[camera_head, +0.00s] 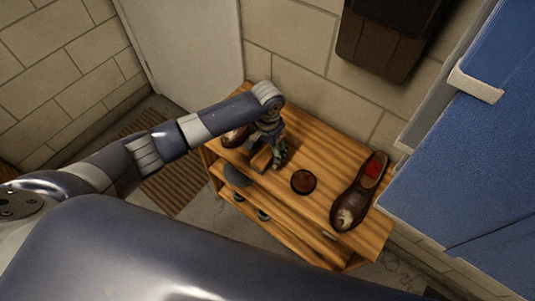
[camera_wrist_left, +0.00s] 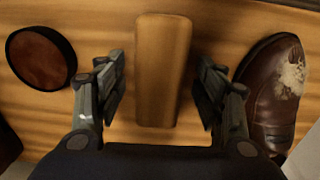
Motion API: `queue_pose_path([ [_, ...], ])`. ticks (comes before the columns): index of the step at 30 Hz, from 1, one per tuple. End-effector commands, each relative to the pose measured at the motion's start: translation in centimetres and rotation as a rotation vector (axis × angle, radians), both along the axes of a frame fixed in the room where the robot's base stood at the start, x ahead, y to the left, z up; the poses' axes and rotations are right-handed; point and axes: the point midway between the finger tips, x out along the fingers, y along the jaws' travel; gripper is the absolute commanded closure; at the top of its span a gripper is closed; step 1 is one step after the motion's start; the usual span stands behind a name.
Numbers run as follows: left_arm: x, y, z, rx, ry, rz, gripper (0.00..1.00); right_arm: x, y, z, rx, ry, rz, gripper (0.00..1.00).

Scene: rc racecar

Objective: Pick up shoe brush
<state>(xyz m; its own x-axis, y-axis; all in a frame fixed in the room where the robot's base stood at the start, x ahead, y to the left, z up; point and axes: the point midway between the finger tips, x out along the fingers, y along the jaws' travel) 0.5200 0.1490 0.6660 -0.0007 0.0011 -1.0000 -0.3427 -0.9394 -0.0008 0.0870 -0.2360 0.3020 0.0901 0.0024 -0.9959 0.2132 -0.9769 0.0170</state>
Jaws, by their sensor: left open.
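The shoe brush shows in the left wrist view as a wooden block (camera_wrist_left: 162,70) with rounded edges, lying on the wooden shelf top. My left gripper (camera_wrist_left: 160,90) is open, with one finger on each side of the brush and a gap on both sides. In the head view my left gripper (camera_head: 272,156) is over the left part of the shelf top, and the brush (camera_head: 261,160) is partly hidden by it. No bristles show. My right gripper is not in view.
A round polish tin (camera_head: 303,181) and a brown shoe (camera_head: 358,192) with a pale scuffed toe are on the wooden shelf (camera_head: 318,222). Another shoe (camera_head: 234,137) is partly behind my left arm. A blue cabinet (camera_head: 480,150) stands at the right; a wall is behind.

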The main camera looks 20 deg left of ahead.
Motion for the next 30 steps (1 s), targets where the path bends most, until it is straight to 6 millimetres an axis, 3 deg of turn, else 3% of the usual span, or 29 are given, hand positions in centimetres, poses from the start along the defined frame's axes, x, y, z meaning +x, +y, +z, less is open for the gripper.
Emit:
queue_pose_path([
  [3, 0.0, 0.0, 0.0, 0.0, -0.001, 0.0, 0.39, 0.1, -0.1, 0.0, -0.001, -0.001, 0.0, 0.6],
  [9, 0.0, 0.0, 0.1, 0.0, -0.001, 0.0, 0.84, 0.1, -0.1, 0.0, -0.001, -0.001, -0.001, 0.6],
  [22, 0.1, 0.0, 0.5, -0.001, -0.002, 0.0, 0.85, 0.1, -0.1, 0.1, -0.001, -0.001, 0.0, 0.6],
  [30, -0.1, 0.0, 4.0, -0.002, -0.002, -0.001, 0.85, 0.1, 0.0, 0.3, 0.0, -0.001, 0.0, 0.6],
])
